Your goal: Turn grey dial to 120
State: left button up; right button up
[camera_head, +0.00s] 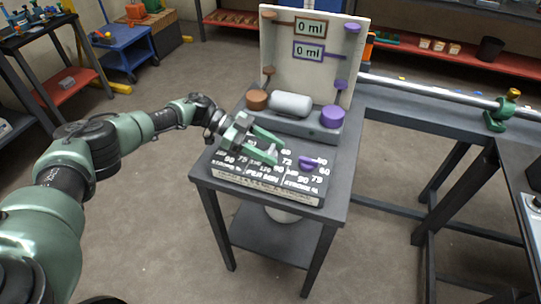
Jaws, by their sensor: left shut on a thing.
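A panel (264,190) with printed numbers lies on the small dark table. My left gripper (278,154) reaches over the panel from the left. Its green fingers are shut on the grey dial (272,149), at the middle scale; the fingers hide much of the dial. The dial's exact setting is too small and covered to read. A purple dial (306,163) sits to the right on the same panel. Any dial on the panel's left scale is not clearly visible behind my gripper. My right gripper is not in view.
Behind the panel stands a board (275,75) with two displays reading 0 ml. A brown knob (257,99), a grey cylinder (291,103) and a purple knob (333,116) sit at its base. A dark workbench (440,122) is close on the right.

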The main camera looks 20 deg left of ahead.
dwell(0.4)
pick_arm(q)
jog(key=o, duration=1.4)
jog(key=shift+d, duration=0.1)
jog(key=shift+c, duration=0.2)
jog(key=b+v, duration=0.2)
jog(key=v, duration=0.4)
jog(key=shift+w+a, duration=0.15)
jog(key=shift+a, duration=0.2)
jog(key=shift+a+r, duration=0.3)
jog(key=shift+a, duration=0.25)
jog(key=shift+a, duration=0.1)
